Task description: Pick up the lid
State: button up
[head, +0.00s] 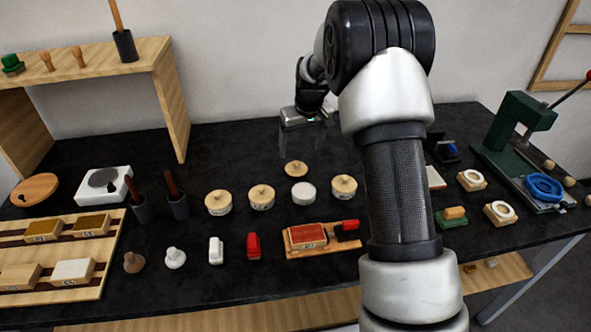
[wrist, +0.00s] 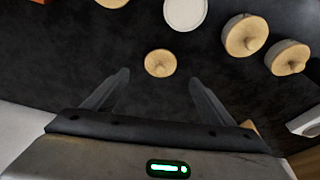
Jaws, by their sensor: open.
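The lid (head: 296,169) is a small round pale-wood disc with a knob on top. It lies knob-up on the black table, just behind a white round pot (head: 303,192) that has no lid on it. In the wrist view the lid (wrist: 160,63) appears just beyond my fingertips, roughly centred between them. My gripper (wrist: 158,77) is open and empty, with its two fingers spread wide. In the head view my gripper (head: 299,148) is above the table behind the lid, its fingers dark and hard to make out.
Knobbed wooden-lidded pots stand close by: two at left (head: 218,202) (head: 261,197) and one at right (head: 344,187). A red pad on a wooden tray (head: 306,236) is in front. A green press (head: 516,135) stands far right. The table behind the lid is clear.

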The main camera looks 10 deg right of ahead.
aim_at(297, 163)
jog(key=x, duration=0.9)
jog(key=shift+c, duration=0.5)
jog(key=c, duration=1)
